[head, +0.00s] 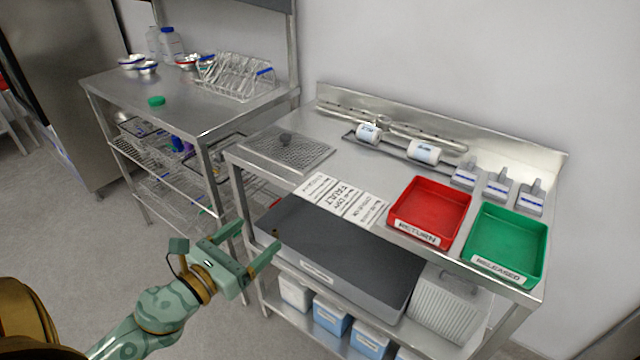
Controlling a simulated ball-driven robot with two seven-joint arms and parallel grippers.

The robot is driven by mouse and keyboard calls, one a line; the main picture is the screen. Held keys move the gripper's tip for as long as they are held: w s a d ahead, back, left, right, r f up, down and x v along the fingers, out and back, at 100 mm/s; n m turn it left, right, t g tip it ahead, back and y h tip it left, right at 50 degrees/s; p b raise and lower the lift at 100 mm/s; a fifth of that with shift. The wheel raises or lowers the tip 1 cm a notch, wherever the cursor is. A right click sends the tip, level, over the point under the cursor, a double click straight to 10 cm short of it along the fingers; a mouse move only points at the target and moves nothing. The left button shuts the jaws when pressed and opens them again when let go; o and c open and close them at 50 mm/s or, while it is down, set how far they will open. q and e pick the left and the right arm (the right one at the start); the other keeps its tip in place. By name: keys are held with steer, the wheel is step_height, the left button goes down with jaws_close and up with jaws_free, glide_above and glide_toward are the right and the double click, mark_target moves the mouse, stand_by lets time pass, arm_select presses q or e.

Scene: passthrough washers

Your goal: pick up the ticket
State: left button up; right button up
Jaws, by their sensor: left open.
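Several white printed paper slips (342,199) lie side by side on the steel counter (358,168), behind the dark grey slab at its front. I cannot tell which slip, if any, is the ticket; the print is too small to read surely. My left gripper (260,234) is open and empty. My right gripper is not in view.
A red tray (466,204) and a green tray (543,237) stand on the counter's right. White rolls (424,151) and small grey-white dispensers (500,184) stand behind. A dark slab (335,245) fills the front. A second steel table (190,115) holds bowls and a rack.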

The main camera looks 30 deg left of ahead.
arm_select(q)
steer(key=p, duration=0.1)
glide_toward(310, 193)
steer(key=w, duration=0.6)
steer(key=shift+w+d+f, duration=0.15)
steer(key=c, duration=1.1)
